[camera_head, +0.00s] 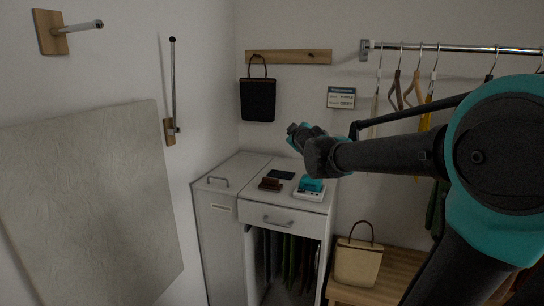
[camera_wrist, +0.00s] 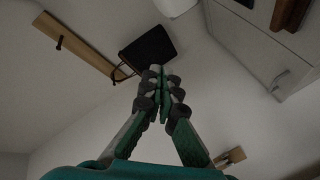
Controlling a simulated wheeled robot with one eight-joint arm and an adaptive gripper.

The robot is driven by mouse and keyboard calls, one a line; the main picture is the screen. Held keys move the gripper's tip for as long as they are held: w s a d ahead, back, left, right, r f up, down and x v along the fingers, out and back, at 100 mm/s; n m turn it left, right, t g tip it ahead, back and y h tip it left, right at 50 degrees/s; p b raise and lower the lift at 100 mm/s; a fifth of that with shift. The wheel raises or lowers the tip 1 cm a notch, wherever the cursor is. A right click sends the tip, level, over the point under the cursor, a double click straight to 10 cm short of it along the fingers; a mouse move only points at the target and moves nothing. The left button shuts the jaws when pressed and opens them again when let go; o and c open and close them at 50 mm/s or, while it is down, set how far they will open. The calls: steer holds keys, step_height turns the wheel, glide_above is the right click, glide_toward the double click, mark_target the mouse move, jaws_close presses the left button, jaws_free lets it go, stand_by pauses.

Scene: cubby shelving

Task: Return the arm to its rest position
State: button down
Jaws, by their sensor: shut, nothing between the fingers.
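My arm reaches in from the right in the head view, in dark grey and teal, and is held up in front of the back wall and above the cabinet. My gripper (camera_head: 296,137) is at its far end, small and partly hidden by the wrist. In the wrist view my gripper (camera_wrist: 160,74) shows its two fingers drawn together at the tips, with nothing between them. A black bag (camera_wrist: 147,53) on the wall appears just beyond the fingertips there, and I cannot tell any contact. In the head view the same black bag (camera_head: 258,101) hangs left of my gripper, apart from it.
A white cabinet (camera_head: 222,208) with a drawer stands below my gripper. On it are a brown object (camera_head: 270,184), a dark flat object (camera_head: 281,175) and a teal-and-white device (camera_head: 310,188). A rail (camera_head: 460,49) with hangers is at right. A beige bag (camera_head: 358,262) stands on a wooden bench.

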steer(key=s+d+f+m+g+h, duration=0.2)
steer(key=s+d+f+m, duration=0.15)
steer(key=f, duration=0.35)
steer(key=s+d+f+m+g+h, duration=0.1)
steer(key=s+d+f+m+g, duration=0.1)
steer(key=s+d+f, duration=0.45)
steer(key=s+d+f+m+g, duration=0.2)
steer(key=s+f+m+g, duration=0.3)
steer(key=s+f, duration=1.8)
steer(key=s+g, duration=0.1)
steer(key=g, duration=0.2)
steer(key=shift+f+y, duration=0.3)
steer(key=shift+f, duration=0.1)
